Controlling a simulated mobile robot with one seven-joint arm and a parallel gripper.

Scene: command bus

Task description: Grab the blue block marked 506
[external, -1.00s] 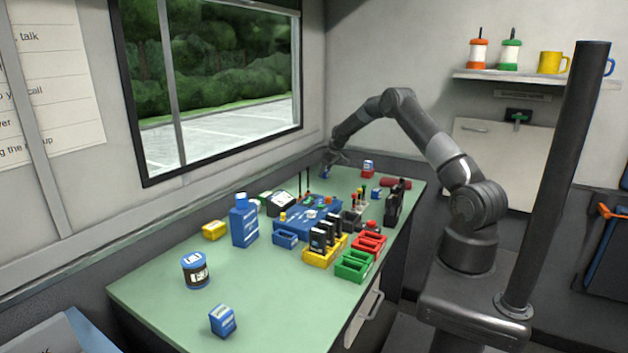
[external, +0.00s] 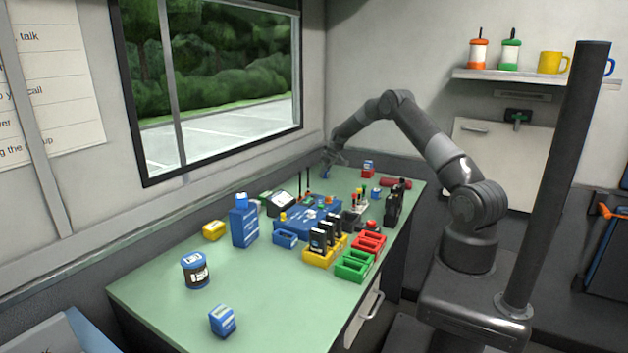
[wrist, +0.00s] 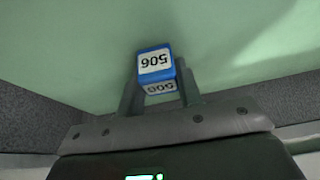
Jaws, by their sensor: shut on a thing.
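The blue block marked 506 (wrist: 156,66) shows in the wrist view between the two fingers, its white label upside down. My gripper (wrist: 160,88) is shut on it. In the external view my gripper (external: 331,160) is at the far back corner of the green table, near the window wall. The block (external: 327,171) is only a small blue patch under it there. I cannot tell whether the block touches the table.
The table's front (external: 190,315) is mostly clear.

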